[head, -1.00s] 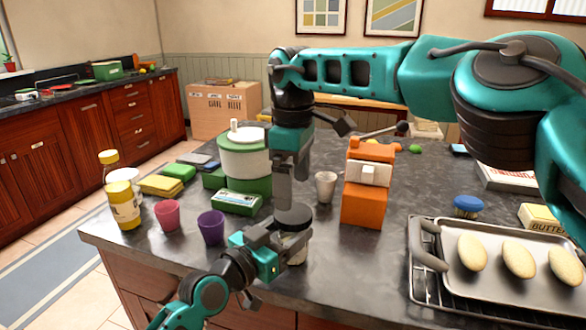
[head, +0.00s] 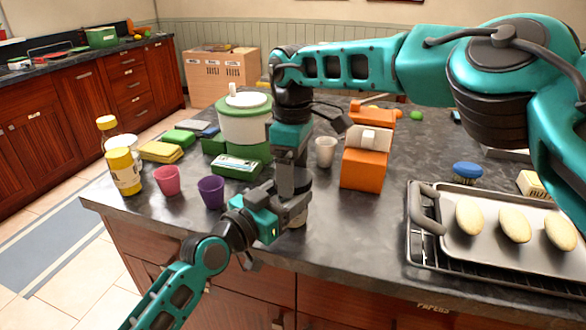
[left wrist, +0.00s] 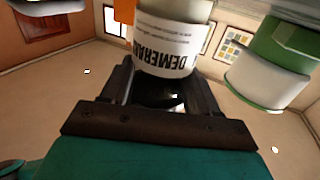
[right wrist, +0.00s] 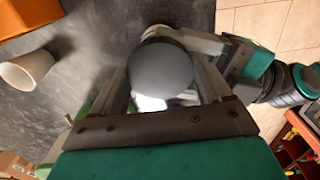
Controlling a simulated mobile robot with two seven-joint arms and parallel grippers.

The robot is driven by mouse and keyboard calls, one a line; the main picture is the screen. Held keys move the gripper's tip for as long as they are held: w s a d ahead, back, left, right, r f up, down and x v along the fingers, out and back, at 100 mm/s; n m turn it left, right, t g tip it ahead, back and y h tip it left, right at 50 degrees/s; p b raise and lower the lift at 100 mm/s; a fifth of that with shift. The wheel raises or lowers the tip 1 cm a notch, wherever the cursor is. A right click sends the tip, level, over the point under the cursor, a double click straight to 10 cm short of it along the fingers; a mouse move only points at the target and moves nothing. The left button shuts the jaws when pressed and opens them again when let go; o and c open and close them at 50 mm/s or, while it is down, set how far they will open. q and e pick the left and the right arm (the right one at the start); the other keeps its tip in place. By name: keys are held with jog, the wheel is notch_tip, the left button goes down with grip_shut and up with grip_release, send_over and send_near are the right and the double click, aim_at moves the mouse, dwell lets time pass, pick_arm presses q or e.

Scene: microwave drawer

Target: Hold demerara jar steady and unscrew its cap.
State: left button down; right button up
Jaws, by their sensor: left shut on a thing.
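The demerara jar (left wrist: 170,45) has a white label with dark lettering, seen at close range in the left wrist view. In the head view the jar (head: 299,217) is upright near the counter's front edge, mostly hidden by my grippers. My left gripper (head: 284,222) is shut on the jar's body from the front left. The dark round cap (right wrist: 161,72) lies between the fingers of my right gripper (right wrist: 163,95), which comes from above. Those fingers are spread on either side of the cap, and I see no clear grip on it.
A purple cup (head: 211,192) and pink cup (head: 168,180) stand left of the jar. A green-and-white canister (head: 245,122) is behind. An orange box (head: 364,168) and a white cup (head: 325,151) stand right. A baking tray (head: 497,258) fills the front right.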

jog(key=c, duration=0.6)
jog(key=n, duration=0.3)
jog(key=shift+n, duration=0.4)
jog(key=n, duration=0.7)
jog(key=shift+n, duration=0.4)
jog(key=n, duration=0.3)
jog(key=shift+n, duration=0.3)
jog(key=n, duration=0.4)
jog(key=shift+r, duration=0.1)
jog(key=n, duration=0.3)
jog(key=shift+n, duration=0.4)
jog(key=n, duration=0.3)
jog(key=shift+n, duration=0.3)
jog(key=n, duration=0.3)
jog(key=shift+n, duration=0.4)
jog(key=n, duration=1.6)
jog(key=shift+n, duration=0.3)
jog(key=n, duration=0.7)
jog(key=shift+r, duration=0.1)
